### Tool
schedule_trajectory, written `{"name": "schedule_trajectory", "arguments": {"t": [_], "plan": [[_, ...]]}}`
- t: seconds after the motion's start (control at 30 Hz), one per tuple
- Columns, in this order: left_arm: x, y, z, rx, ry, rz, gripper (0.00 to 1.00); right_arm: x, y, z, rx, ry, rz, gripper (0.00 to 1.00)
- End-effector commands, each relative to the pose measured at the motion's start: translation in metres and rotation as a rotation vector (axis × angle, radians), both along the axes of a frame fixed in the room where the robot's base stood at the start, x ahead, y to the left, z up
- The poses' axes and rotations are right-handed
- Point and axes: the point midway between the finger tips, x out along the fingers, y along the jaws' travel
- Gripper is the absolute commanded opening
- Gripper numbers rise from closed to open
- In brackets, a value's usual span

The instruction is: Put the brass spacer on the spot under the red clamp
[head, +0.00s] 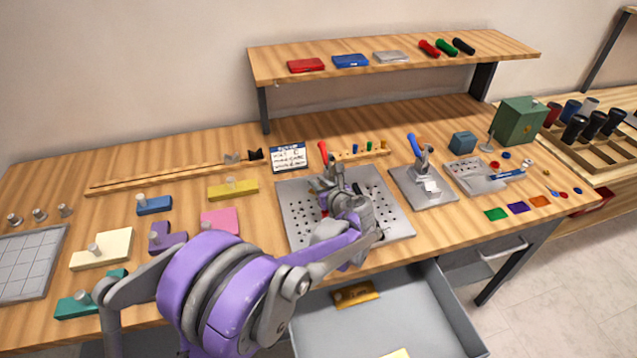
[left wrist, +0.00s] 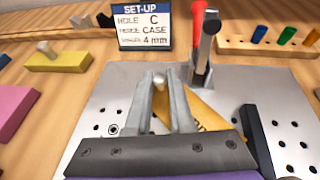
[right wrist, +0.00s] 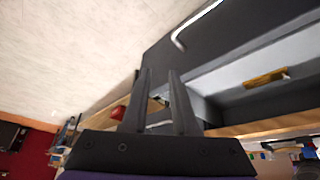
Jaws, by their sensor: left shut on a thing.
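My left gripper (head: 335,190) is over the perforated plate (head: 400,222), close to the red clamp. In the left wrist view (left wrist: 160,88) it is shut on the pale knob of the brass spacer (left wrist: 205,118), a flat brass-coloured plate with dark lettering. The spacer lies low over or on the metal plate, partly hidden by the finger; contact is unclear. The red clamp (left wrist: 198,28) rises just behind it, and its red handle also shows in the head view (head: 323,150). The spot under it is hidden. My right gripper (right wrist: 158,75) is open and empty near the drawer.
An open grey drawer (head: 440,315) below the table holds a brass-coloured plate (head: 355,293). A set-up card (left wrist: 140,24) stands behind the plate. A blue-handled clamp (head: 415,148) stands right. Several coloured knobbed blocks, including a yellow one (head: 232,190), lie left.

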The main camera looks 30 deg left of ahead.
Motion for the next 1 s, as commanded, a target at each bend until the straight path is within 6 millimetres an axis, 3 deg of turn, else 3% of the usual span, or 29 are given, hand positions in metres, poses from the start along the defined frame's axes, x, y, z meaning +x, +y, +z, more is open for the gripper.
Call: {"name": "schedule_trajectory", "arguments": {"t": [0.4,0.43,0.6,1.0], "plan": [[-0.0004,-0.0001,-0.0101,-0.001,0.000,0.000,0.00,-0.0012,0.0000,-0.0081,0.000,0.003,0.000,0.27],[-0.0004,-0.0002,-0.0102,-0.001,0.000,0.000,0.23,-0.0012,0.0000,-0.0081,0.000,0.003,0.000,0.27],[-0.0003,-0.0001,-0.0091,-0.001,0.000,0.000,0.53,-0.0011,0.0000,-0.0074,0.000,0.002,0.000,0.27],[-0.0028,-0.0054,-0.0063,-0.001,0.000,-0.001,0.56,-0.0010,0.0000,-0.0071,0.000,0.002,0.000,0.27]]}}
